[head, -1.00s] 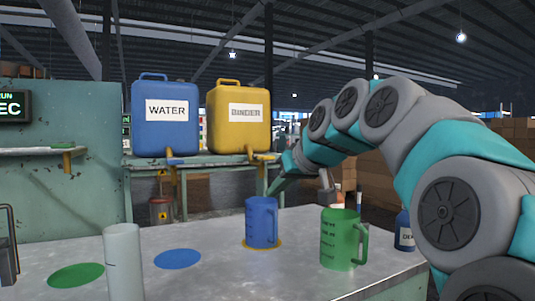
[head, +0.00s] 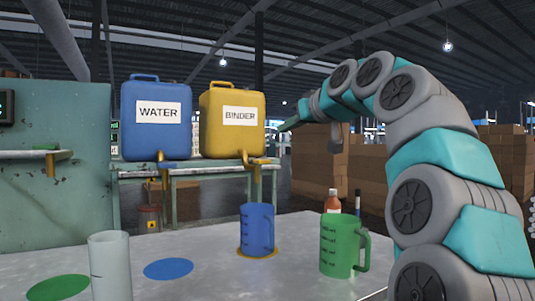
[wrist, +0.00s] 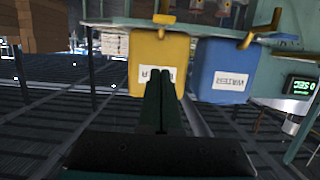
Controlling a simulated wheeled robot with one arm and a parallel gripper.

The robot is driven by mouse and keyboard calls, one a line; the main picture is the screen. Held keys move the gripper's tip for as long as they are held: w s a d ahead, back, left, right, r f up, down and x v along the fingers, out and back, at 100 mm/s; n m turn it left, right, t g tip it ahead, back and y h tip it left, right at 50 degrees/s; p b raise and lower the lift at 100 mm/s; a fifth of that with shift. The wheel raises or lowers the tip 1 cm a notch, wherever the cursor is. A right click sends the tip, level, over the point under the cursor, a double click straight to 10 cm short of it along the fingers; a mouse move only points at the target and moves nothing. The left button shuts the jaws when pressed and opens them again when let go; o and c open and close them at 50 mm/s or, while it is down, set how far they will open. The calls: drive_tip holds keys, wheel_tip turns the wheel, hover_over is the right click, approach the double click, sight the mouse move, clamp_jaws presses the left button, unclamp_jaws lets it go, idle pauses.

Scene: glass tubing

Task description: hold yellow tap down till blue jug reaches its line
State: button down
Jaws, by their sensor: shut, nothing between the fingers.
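The yellow tap (head: 252,161) sticks out low on the yellow BINDER container (head: 232,120), on a green bench. The blue jug (head: 257,232) stands upright on an orange disc (head: 243,253) on the near table, below and in front of that tap. Dark marks show on its side; its liquid level cannot be seen. My gripper (head: 284,129) is shut and empty, above and right of the tap, apart from it. In the wrist view, which is upside down, my fingers (wrist: 162,72) point toward the BINDER container, and its tap (wrist: 163,18) shows at the top.
A blue WATER container (head: 156,118) with its own tap stands left of the yellow one. A green jug (head: 341,246) is right of the blue jug, with bottles behind it. A pale cylinder (head: 110,266) stands front left, near empty green (head: 58,288) and blue (head: 168,269) discs.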

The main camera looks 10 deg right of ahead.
drive_tip(key=p, duration=0.2)
hover_over(258, 161)
drive_tip(key=d, duration=0.3)
wheel_tip(258, 161, down, 2)
drive_tip(key=shift+s+a+f+b, duration=0.15)
drive_tip(key=shift+f+b, duration=0.2)
drive_tip(key=shift+f, duration=0.75)
drive_tip(key=shift+s+a+f+b, duration=0.15)
drive_tip(key=shift+f+b, duration=0.15)
drive_tip(key=shift+f, duration=0.8)
